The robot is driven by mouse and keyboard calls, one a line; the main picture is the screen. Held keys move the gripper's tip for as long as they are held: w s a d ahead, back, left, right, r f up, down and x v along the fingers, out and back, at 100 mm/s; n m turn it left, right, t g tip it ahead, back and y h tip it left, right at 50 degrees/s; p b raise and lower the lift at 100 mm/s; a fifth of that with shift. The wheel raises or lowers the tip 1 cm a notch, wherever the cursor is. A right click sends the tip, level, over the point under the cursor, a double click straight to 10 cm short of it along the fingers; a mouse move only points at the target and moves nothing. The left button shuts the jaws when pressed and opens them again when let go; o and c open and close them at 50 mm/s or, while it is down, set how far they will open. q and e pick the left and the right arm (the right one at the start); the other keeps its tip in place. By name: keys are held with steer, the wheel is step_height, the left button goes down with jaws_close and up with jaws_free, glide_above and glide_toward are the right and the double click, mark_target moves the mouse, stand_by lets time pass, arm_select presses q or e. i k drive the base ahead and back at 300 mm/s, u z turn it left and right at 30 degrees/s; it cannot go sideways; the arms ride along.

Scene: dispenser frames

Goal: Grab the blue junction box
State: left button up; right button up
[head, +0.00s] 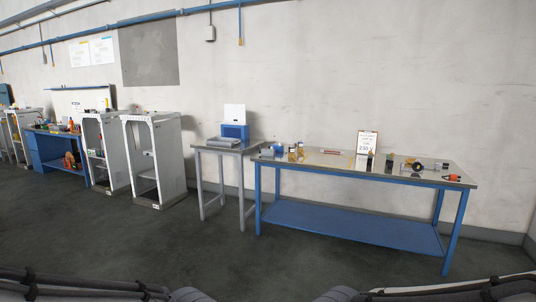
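A small blue block-like item (278,149) lies near the left end of the long workbench (330,165); it may be the blue junction box, but it is too small to be sure. A larger blue box (235,131) with a white upright panel behind it stands on the small grey table to its left. Both are well ahead of me across the floor. Neither of my grippers shows; only dark parts of my own body appear along the bottom edge.
The workbench has blue legs, a lower blue shelf (350,222), small jars, a sign (366,142) and several tools. The grey table (226,148) stands beside it. White frames (155,158) and a blue bench (55,150) are at left. The floor ahead is clear.

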mark_target(279, 149)
steer(key=u, duration=0.05)
steer(key=i, duration=2.4)
steer(key=u, duration=0.15)
steer(key=i, duration=4.4)
steer(key=u, duration=0.05)
